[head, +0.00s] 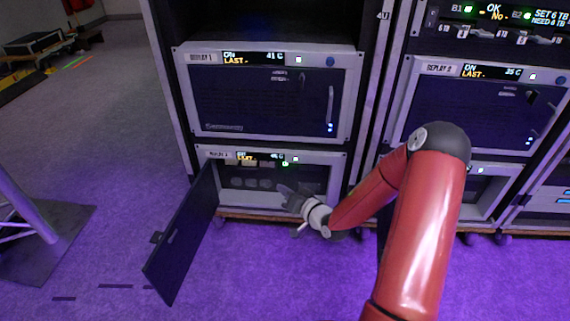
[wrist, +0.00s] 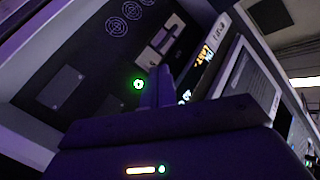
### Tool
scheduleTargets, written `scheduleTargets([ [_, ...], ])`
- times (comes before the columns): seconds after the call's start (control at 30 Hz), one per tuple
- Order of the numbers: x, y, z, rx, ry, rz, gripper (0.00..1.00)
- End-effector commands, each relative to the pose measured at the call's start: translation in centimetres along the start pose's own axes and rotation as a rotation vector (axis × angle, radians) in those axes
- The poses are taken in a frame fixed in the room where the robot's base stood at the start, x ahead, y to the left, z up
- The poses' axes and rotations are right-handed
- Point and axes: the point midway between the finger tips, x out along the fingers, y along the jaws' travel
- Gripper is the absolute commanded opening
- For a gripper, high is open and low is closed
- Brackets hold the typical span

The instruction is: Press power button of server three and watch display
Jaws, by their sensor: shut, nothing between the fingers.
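The lower left server (head: 333,158) has its dark front door (head: 188,240) swung open to the left. Its label is too small to read surely. Its small display (head: 258,157) is lit with white and amber text; in the wrist view the display (wrist: 204,52) is tilted and partly legible as "LAST". A green-ringed round button (wrist: 139,84) glows just left of my fingers in the wrist view. My gripper (head: 283,189) is shut and empty in front of this server's open bay. I cannot tell whether the fingertips touch anything.
Above is a closed server labelled REPLAY 1 (head: 275,90), its display reading 41 C. Another closed server, REPLAY 2 (head: 470,105), stands in the rack to the right. The open door juts over the purple carpet. A metal stand (head: 35,230) is at far left; floor between is mostly clear.

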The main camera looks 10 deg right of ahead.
Motion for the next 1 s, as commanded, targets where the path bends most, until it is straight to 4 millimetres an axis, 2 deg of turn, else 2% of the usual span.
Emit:
scheduleTargets([
  [0.6, 5.2, 3.8, -3.7, -0.002, 0.001, 0.0, 0.0],
  [1.0, 5.9, 4.3, -4.3, -0.001, -0.001, 0.001, 0.0],
])
